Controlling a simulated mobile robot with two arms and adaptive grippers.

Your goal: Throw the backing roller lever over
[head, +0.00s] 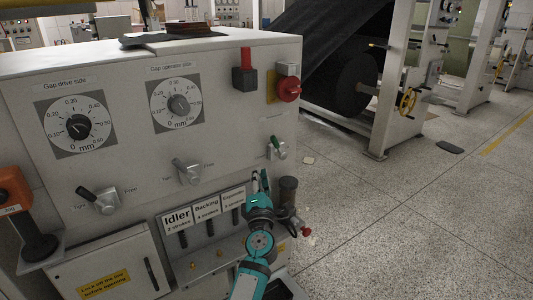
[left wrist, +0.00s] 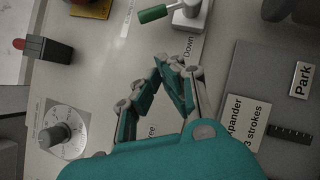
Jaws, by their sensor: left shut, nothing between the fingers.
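My left gripper (head: 261,180) is shut and empty in front of the panel, just right of the Expander label and below the green-handled lever (head: 277,149). In the left wrist view its closed fingers (left wrist: 172,66) point up the picture toward this green-handled lever (left wrist: 162,11), with a visible gap. The word Down is printed beside that lever. A grey lever (head: 187,171) and a black-handled lever (head: 100,200) stand further left, each with a Free mark. The Backing label (head: 206,206) is in the row below. I cannot read which lever belongs to the backing roller.
Two gap dials (head: 77,127) are on the panel. A red-topped black block (head: 244,74) and a red rotary switch (head: 288,89) are above the green-handled lever. A dark cylinder (head: 288,190) stands right of my gripper.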

